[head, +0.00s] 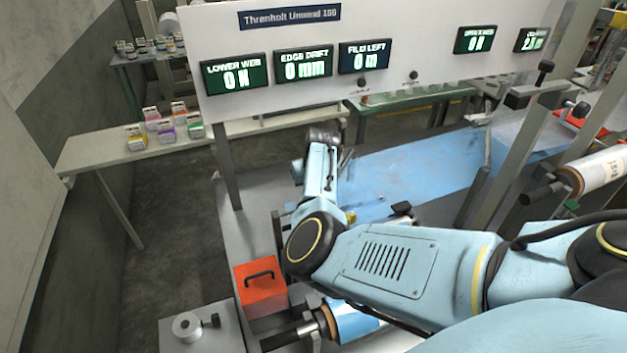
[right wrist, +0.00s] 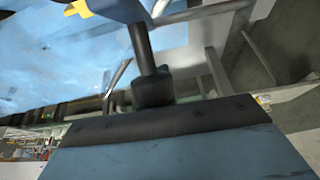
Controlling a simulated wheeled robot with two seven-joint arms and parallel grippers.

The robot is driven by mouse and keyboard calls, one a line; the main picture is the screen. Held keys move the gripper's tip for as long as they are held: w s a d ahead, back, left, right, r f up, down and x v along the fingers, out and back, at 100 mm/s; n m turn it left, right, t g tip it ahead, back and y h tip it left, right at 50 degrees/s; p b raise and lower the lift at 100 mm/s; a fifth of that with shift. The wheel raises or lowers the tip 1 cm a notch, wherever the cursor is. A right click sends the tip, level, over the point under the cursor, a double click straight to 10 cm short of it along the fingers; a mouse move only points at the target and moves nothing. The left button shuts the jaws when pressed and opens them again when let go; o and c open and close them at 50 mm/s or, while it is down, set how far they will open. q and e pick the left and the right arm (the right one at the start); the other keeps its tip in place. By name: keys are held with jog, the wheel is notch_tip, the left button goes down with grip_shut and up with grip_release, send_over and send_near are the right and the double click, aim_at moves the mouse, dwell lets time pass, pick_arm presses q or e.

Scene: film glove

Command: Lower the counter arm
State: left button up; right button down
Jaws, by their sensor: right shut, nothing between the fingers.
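My right arm reaches in from the right in the head view, bends at its elbow and points away over the machine. My right gripper (head: 326,137) is at its far end, small and partly hidden by its own wrist; it is shut with nothing in it. I cannot tell for sure which part is the counter arm. A dark post with a block at its end (right wrist: 150,75) shows in the right wrist view, close above the black-edged blue body at the bottom. My left gripper is not in view.
A white panel (head: 400,95) with lit displays stands behind the gripper. Blue film (head: 420,165) stretches right of it. An orange box with a handle (head: 262,290) and a blue roll (head: 352,322) are in front. A side table (head: 95,150) holds small boxes at left.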

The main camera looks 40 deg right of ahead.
jog(key=shift+s+a+p, duration=0.25)
jog(key=shift+s+p, duration=0.05)
jog(key=shift+s, duration=0.7)
jog(key=shift+s+a+p, duration=0.2)
jog(key=shift+s+p, duration=0.1)
jog(key=shift+s, duration=0.65)
jog(key=shift+w+d+r, duration=0.1)
jog(key=shift+w+r, duration=0.25)
jog(key=shift+r, duration=1.15)
jog(key=shift+w+d+r, duration=0.1)
jog(key=shift+w+r, duration=0.2)
jog(key=shift+r, duration=1.25)
jog(key=shift+w+d+r, duration=0.1)
jog(key=shift+w+r, duration=0.25)
jog(key=shift+r, duration=1.15)
